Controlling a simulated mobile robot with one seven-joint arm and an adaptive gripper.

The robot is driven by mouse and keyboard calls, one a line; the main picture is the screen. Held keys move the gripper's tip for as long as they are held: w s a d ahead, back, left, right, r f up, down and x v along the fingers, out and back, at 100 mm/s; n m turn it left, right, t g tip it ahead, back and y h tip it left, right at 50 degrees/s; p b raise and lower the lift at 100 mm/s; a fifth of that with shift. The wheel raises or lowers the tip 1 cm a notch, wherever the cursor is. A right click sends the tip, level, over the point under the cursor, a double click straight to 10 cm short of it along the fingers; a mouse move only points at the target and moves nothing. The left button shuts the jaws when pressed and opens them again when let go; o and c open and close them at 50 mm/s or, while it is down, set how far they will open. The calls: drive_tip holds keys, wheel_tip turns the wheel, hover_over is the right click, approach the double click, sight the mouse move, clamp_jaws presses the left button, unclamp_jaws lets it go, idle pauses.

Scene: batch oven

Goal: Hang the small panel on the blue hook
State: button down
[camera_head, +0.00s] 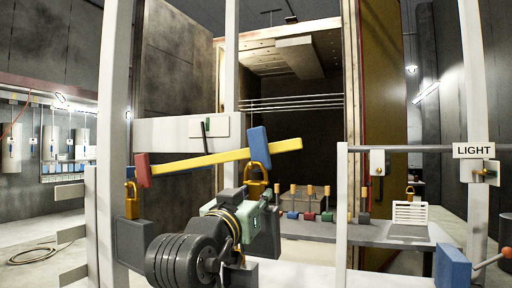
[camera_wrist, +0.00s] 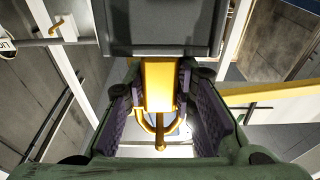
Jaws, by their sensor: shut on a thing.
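The small panel, a dark grey block (camera_wrist: 165,28) with a yellow stem and loop, is in my gripper. Its yellow stem (camera_wrist: 158,85) is between the purple pads of my gripper (camera_wrist: 160,110). In the head view, the dark block (camera_head: 266,238) is partly behind my gripper (camera_head: 250,208), and the yellow loop (camera_head: 256,176) shows above it. The blue hook piece (camera_head: 258,140) is a blue block on the right part of a tilted yellow beam (camera_head: 215,158). The loop is just under the blue block. I cannot tell whether they touch or are linked.
The beam's left end has a red block (camera_head: 142,170); a yellow loop with a dark block (camera_head: 133,243) hangs near it. White posts (camera_head: 340,220) stand around. A grey table (camera_head: 385,232) carries small coloured pieces and a white slatted panel (camera_head: 410,213). A LIGHT sign (camera_head: 474,150) is at right.

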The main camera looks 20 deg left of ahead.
drive_tip(key=shift+s+r+p, duration=0.1)
drive_tip(key=shift+p, duration=0.45)
drive_tip(key=shift+s+g+p, duration=0.45)
drive_tip(key=shift+g+p, duration=0.55)
drive_tip(key=shift+p, duration=0.35)
drive_tip(key=c, duration=1.8)
unclamp_jaws()
drive_tip(key=shift+o, duration=0.2)
drive_tip(key=shift+o, duration=1.1)
